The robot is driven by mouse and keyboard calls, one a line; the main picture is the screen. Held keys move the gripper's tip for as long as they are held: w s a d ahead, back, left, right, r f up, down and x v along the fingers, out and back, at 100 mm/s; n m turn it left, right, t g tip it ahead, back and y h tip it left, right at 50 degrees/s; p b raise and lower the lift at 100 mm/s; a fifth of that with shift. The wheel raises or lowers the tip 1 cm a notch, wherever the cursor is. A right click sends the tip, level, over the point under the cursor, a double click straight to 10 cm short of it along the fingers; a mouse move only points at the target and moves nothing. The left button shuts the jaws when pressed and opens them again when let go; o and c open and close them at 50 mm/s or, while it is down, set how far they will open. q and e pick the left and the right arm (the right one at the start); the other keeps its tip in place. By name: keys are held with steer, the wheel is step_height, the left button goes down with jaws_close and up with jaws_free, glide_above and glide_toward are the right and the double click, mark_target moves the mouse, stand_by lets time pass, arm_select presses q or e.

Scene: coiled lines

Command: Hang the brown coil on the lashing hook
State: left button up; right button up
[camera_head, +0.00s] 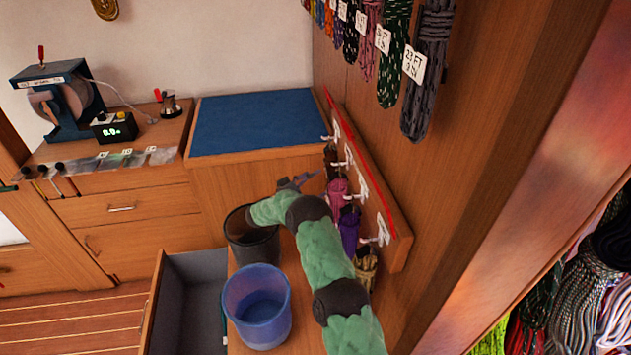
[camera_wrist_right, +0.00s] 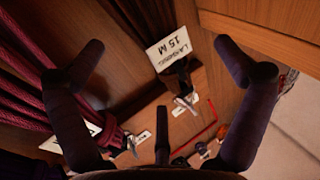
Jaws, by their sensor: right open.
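A dark brown coil (camera_head: 331,162) hangs on the wall rail at its far end, just below the farthest white hook (camera_head: 328,138). In the right wrist view a dark strand (camera_wrist_right: 135,103) and a white tag reading "LASHING 15 M" (camera_wrist_right: 174,49) are seen close ahead, with a metal hook (camera_wrist_right: 187,100) beside the tag. How the loop sits on the hook is hard to tell. My right gripper (camera_head: 298,181) is open and just left of the brown coil; in its wrist view the spread fingers (camera_wrist_right: 158,50) stand either side of the tag, apart from it. My left gripper is not in view.
A magenta coil (camera_head: 338,194), a purple coil (camera_head: 349,230) and a tan coil (camera_head: 366,268) hang nearer along the rail (camera_head: 385,215). A dark bin (camera_head: 252,250) and a blue bin (camera_head: 257,310) stand below my right arm. An open drawer (camera_head: 192,300) is to their left.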

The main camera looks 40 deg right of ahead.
steer(key=a+f, duration=0.1)
steer(key=a, duration=1)
steer(key=shift+w+a, duration=0.2)
steer(key=shift+a, duration=0.1)
